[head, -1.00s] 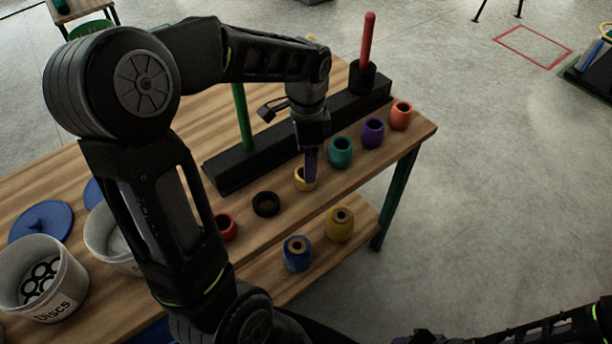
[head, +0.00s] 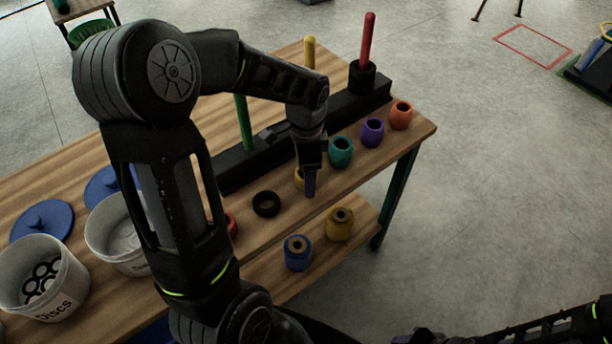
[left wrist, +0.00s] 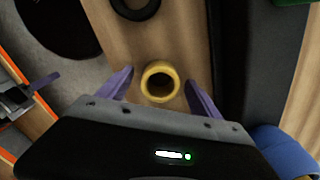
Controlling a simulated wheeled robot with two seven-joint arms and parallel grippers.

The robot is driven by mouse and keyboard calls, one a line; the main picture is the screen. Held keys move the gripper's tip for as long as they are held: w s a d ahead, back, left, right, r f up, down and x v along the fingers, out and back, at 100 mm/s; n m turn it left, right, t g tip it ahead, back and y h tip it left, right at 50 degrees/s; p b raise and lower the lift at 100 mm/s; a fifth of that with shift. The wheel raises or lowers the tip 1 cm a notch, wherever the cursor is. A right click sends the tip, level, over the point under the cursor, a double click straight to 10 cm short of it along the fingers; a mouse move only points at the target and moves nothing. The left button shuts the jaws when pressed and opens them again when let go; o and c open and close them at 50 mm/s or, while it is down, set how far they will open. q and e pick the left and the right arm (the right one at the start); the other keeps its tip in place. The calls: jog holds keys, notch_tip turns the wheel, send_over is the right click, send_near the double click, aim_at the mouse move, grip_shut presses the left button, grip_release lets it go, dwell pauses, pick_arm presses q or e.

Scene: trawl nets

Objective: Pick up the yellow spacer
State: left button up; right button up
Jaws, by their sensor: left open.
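The yellow spacer (head: 299,178) stands on the wooden table in the row of spacers, mostly hidden behind my left gripper (head: 309,187) in the head view. In the left wrist view the yellow spacer (left wrist: 160,82) shows its round open top. The two purple fingers of my left gripper (left wrist: 159,84) are apart, one on each side of it, with gaps and no visible contact. My right arm (head: 545,328) shows at the lower right of the head view; its finger state is unclear.
A teal spacer (head: 341,152) and a black ring (head: 266,204) lie on either side. Purple (head: 372,132), orange (head: 400,115) and red (head: 232,225) spacers share the row. Behind is a black rail with a green peg (head: 243,122). Blue and yellow spools sit on the lower shelf.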

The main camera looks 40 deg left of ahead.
pick_arm(q)
jog(key=shift+c, duration=0.3)
jog(key=c, duration=1.4)
notch_tip(320, 180, up, 10)
dwell(0.6)
